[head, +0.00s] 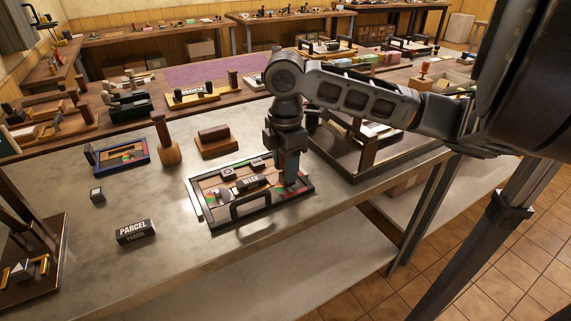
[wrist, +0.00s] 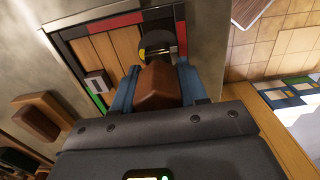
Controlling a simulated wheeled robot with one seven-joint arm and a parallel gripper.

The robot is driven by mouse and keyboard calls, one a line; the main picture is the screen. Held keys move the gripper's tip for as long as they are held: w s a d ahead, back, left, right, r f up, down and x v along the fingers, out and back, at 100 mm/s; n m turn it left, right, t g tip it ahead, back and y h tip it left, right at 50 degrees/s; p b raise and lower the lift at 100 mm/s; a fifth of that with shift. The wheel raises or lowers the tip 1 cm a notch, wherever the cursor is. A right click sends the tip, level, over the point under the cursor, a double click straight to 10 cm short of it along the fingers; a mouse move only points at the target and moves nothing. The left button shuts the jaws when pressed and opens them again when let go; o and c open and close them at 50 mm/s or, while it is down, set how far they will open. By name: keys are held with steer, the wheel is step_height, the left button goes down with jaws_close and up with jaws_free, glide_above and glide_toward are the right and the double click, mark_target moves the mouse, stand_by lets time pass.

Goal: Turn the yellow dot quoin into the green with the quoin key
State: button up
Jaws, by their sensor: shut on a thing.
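My gripper (head: 290,180) points down at the right end of a dark-framed tray (head: 206,226) with wooden strips inside. In the wrist view its blue fingers (wrist: 157,88) are shut on a brown wooden handle, the quoin key (wrist: 157,85). The key's lower end is hidden behind the handle. Just beyond the handle is a dark round part with a yellow patch, which looks like the yellow dot quoin (wrist: 143,53). I cannot tell whether the key sits in it. Red (wrist: 128,19) and green (wrist: 99,102) bands run along the tray's edges.
A dark lettered block (head: 248,183) lies in the tray, and a black handle (head: 250,204) stands at its front. A PARCEL block (head: 136,231), a small cube (head: 97,195), a blue-framed tray (head: 122,154), a wooden post (head: 166,145) and a brown block (head: 214,139) stand left and behind. The front-left bench is mostly clear.

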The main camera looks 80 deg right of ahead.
steer(key=shift+f+b, duration=0.4)
stand_by(0.4)
steer(key=o, duration=0.6)
steer(key=shift+c, duration=0.2)
steer(key=c, duration=0.7)
steer(key=shift+o, duration=0.2)
steer(key=shift+m+p, duration=0.5)
steer(key=shift+m, duration=0.7)
